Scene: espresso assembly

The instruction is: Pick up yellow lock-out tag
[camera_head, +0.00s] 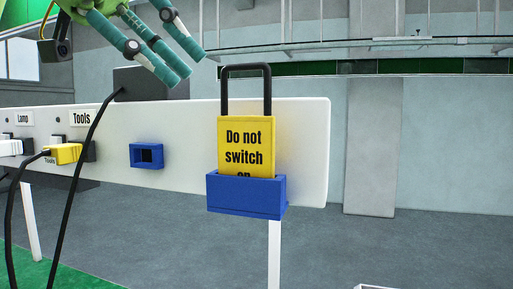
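The yellow lock-out tag (246,138) stands upright in a blue holder (246,195) on the right part of a white panel. It reads "Do not switch on", with the last word partly hidden by the holder's front. A black shackle (246,68) rises from its top. My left gripper (185,67) has teal fingers and is at the upper left, above the panel and left of the tag. Its fingers are apart and hold nothing; it does not touch the tag. My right gripper is not in view.
The white panel (305,150) carries a small empty blue socket (147,155) left of the tag. A yellow plug (65,154) with a black cable sits by the "Tools" label. A dark box (150,82) stands behind the panel. Space right of the panel is clear.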

